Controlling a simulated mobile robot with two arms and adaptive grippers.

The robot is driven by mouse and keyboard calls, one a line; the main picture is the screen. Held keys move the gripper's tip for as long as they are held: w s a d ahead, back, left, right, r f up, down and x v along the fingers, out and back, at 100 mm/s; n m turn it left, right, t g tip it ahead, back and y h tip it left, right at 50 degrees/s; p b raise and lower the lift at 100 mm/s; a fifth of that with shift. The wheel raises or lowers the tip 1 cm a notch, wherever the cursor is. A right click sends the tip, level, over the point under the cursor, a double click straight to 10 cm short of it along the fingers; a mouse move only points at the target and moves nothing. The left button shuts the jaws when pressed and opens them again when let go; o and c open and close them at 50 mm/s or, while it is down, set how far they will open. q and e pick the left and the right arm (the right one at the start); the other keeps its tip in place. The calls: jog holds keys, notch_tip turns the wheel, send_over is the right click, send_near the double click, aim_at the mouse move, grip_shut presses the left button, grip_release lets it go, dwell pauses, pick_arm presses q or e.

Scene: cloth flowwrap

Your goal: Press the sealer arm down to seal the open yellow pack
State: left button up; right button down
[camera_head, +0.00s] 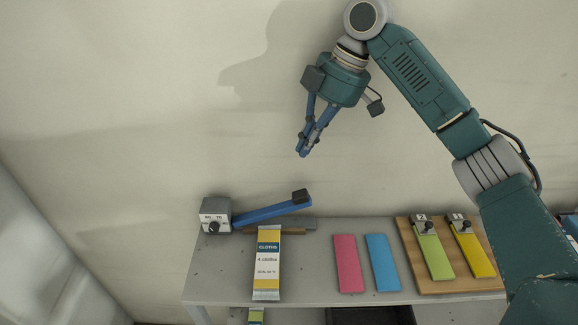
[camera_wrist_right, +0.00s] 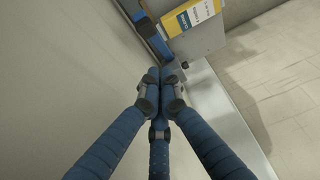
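The sealer (camera_head: 216,213) is a grey box at the table's back left. Its blue arm (camera_head: 262,212) is raised, slanting up to the right to a dark end pad (camera_head: 301,196). The yellow and white pack (camera_head: 267,265), labelled CLOTHS, lies in front with its top end at the sealer's bar, under the raised arm. In the right wrist view the pack (camera_wrist_right: 193,17) and the blue arm (camera_wrist_right: 153,37) show at the top. My right gripper (camera_head: 303,152) hangs above the sealer arm, apart from it, with its blue fingers together and empty. My left gripper is not in view.
A pink cloth (camera_head: 347,263) and a blue cloth (camera_head: 382,262) lie right of the pack. A wooden board (camera_head: 453,281) holds a green cloth (camera_head: 434,250) and a yellow cloth (camera_head: 471,247) under clips. The wall is close behind the table.

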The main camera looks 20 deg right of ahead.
jog(key=r, duration=0.2)
jog(key=p, duration=0.2)
send_over(298, 196)
notch_tip(298, 196, down, 6)
jog(key=p+x, duration=0.1)
jog(key=x, duration=0.1)
jog(key=d+p+x, duration=0.1)
jog(key=x, duration=0.2)
jog(key=shift+f, duration=0.55)
jog(key=shift+s+d+f, duration=0.15)
jog(key=shift+d+f, duration=0.2)
jog(key=shift+f, duration=0.35)
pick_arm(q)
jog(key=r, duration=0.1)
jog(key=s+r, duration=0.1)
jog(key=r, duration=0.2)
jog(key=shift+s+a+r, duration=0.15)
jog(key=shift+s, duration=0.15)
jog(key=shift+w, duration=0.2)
pick_arm(e)
jog(key=shift+f, duration=0.1)
